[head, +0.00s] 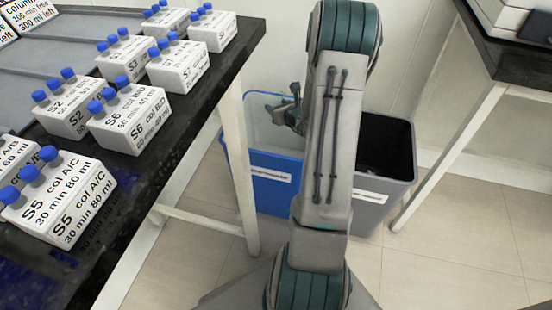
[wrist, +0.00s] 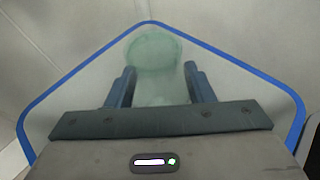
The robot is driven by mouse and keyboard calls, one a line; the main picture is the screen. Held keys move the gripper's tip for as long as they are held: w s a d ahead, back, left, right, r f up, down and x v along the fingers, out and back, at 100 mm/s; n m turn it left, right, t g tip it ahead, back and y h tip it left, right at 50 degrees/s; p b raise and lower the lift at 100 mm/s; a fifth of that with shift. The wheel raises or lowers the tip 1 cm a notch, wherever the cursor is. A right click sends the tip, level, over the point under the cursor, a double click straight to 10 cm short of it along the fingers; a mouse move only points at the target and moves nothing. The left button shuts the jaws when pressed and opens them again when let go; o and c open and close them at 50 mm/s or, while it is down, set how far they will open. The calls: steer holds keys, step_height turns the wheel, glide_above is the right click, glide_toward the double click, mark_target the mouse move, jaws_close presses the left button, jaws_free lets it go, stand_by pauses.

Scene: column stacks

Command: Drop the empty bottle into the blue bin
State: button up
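The blue bin (head: 275,178) stands on the floor between the two benches, with its open top facing up. In the wrist view its blue rim (wrist: 75,62) surrounds my gripper. My gripper (head: 290,108) is over the bin's opening, and its fingers stand apart in the wrist view (wrist: 160,82). A pale green, translucent bottle (wrist: 152,50) shows beyond and between the fingers, inside the outline of the rim. It looks to lie in the bin, clear of the fingers, though its depth is hard to judge. The bottle cannot be made out in the head view.
A grey bin (head: 385,165) with a dark inside stands right beside the blue bin. A black-topped bench (head: 185,125) at the left carries several white labelled boxes with blue caps (head: 130,118). Another bench (head: 515,65) stands at the right. Walls are close behind the bins.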

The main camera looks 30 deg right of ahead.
steer(key=o, duration=0.4)
steer(key=p+v, duration=0.4)
steer(key=v, duration=1)
steer(key=shift+d, duration=0.1)
